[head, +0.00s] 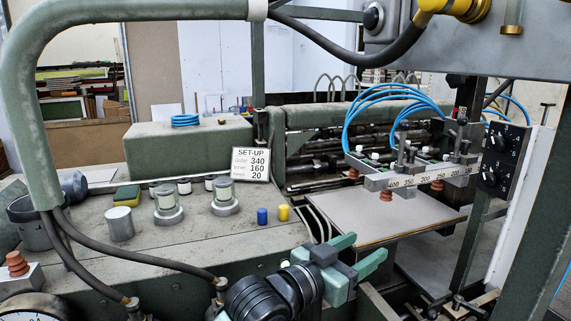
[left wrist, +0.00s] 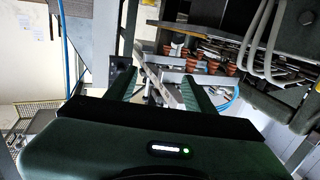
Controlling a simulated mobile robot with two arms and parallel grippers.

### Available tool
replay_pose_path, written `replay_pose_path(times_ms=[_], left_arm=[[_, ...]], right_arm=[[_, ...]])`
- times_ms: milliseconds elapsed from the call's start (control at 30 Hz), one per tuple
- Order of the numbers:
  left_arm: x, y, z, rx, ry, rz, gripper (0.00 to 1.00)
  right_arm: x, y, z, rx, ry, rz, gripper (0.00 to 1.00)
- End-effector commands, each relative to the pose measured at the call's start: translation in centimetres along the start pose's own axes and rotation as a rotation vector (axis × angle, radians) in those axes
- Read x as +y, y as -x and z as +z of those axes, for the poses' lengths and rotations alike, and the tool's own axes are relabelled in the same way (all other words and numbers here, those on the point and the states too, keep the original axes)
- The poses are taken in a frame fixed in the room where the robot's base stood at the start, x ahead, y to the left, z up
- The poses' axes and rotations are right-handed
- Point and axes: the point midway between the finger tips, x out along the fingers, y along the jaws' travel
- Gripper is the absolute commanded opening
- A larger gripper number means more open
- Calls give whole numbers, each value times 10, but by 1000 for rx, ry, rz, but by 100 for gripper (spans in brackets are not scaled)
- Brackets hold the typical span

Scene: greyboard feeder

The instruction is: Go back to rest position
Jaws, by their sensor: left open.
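My left gripper (head: 359,254) is in the lower middle of the head view, with two green fingers spread apart and nothing between them. It is in front of the greyboard sheet (head: 370,215) on the feeder. In the left wrist view its fingers (left wrist: 158,92) also stand apart, with the feeder's metal bar and brown suction cups (left wrist: 215,57) beyond them. My right gripper is in neither view.
The suction bar (head: 410,178) with blue hoses hangs over the board. On the machine top at left are a sponge (head: 127,196), glass-topped knobs (head: 167,198), a blue cylinder (head: 262,216), a yellow cylinder (head: 284,212) and a SET-UP card (head: 251,164). A thick green pipe (head: 35,120) frames the left.

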Motion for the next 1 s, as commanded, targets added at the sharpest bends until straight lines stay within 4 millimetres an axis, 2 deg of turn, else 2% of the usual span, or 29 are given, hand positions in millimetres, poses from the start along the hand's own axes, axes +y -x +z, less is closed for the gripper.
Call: replay_pose_path(times_ms=[267,467,567,667,800,900,1000], left_arm=[[-16,26,51,-95,58,-72,54],[-32,64,110,-218,121,-160,54],[-38,94,150,-307,163,-218,54],[-43,139,200,-431,215,-295,54],[-41,220,269,-638,289,-413,54],[-34,272,302,-766,328,-477,54],[-26,314,324,-868,355,-525,54]], right_arm=[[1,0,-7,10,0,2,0],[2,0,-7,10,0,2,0],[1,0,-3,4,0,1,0],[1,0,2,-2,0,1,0],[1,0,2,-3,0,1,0],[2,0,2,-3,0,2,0],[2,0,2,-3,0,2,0]])
